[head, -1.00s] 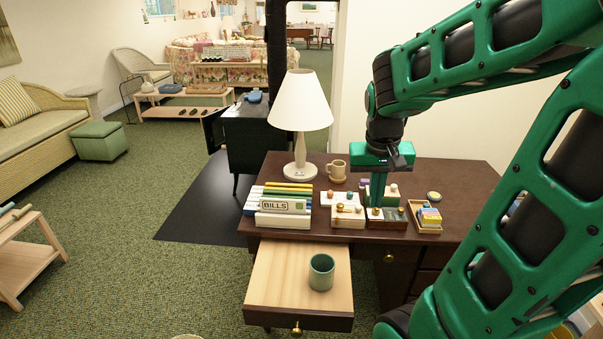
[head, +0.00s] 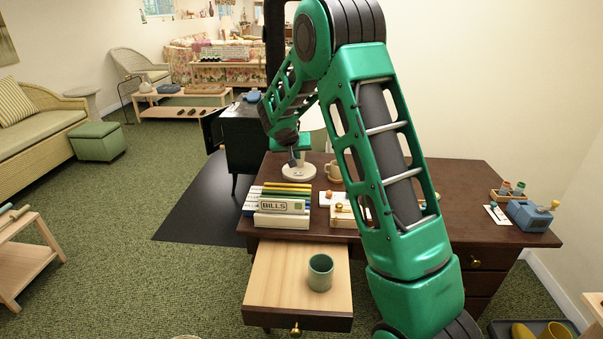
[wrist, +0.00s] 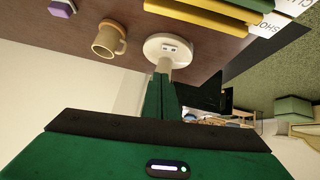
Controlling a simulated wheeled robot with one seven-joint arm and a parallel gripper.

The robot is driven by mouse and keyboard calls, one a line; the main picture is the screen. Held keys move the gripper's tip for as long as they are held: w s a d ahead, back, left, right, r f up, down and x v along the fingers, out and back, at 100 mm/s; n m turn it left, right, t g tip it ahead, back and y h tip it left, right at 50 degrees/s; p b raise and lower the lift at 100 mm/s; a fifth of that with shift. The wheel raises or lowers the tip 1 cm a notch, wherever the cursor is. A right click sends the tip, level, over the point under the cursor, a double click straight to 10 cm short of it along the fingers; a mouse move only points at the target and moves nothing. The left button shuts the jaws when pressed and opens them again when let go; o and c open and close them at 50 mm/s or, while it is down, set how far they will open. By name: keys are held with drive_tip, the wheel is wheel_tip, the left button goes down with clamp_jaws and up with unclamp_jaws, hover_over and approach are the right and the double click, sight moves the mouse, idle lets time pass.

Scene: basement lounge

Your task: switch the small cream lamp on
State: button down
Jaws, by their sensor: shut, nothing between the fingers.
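The small cream lamp stands upright on the dark desk, towards its back left. In the head view its round base (head: 298,172) shows, while my arm hides most of the stem and shade (head: 312,118). In the wrist view the base (wrist: 154,48) carries a small panel (wrist: 177,48) with dark marks, perhaps the switch; its setting is too small to tell. My gripper (head: 293,160) is shut and empty, low over the desk at the lamp. In the wrist view its green fingers (wrist: 162,78) point at the base and overlap the stem. I cannot tell whether they touch it.
A tan mug (head: 333,171) stands just right of the lamp base. Books and a BILLS box (head: 282,206) lie in front of it. An open drawer (head: 270,275) holds a green cup (head: 320,272). A blue device (head: 530,215) is at the desk's right end.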

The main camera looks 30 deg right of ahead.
idle(0.3)
hover_over(303, 173)
drive_tip(key=s+a, duration=0.2)
drive_tip(key=a, duration=0.1)
drive_tip(key=f, duration=0.7)
drive_tip(key=shift+s+d+f, duration=0.1)
drive_tip(key=shift+s+d, duration=0.05)
drive_tip(key=shift+d, duration=0.05)
wheel_tip(303, 173, down, 3)
drive_tip(key=shift+s+d, duration=0.15)
drive_tip(key=shift+f, duration=0.4)
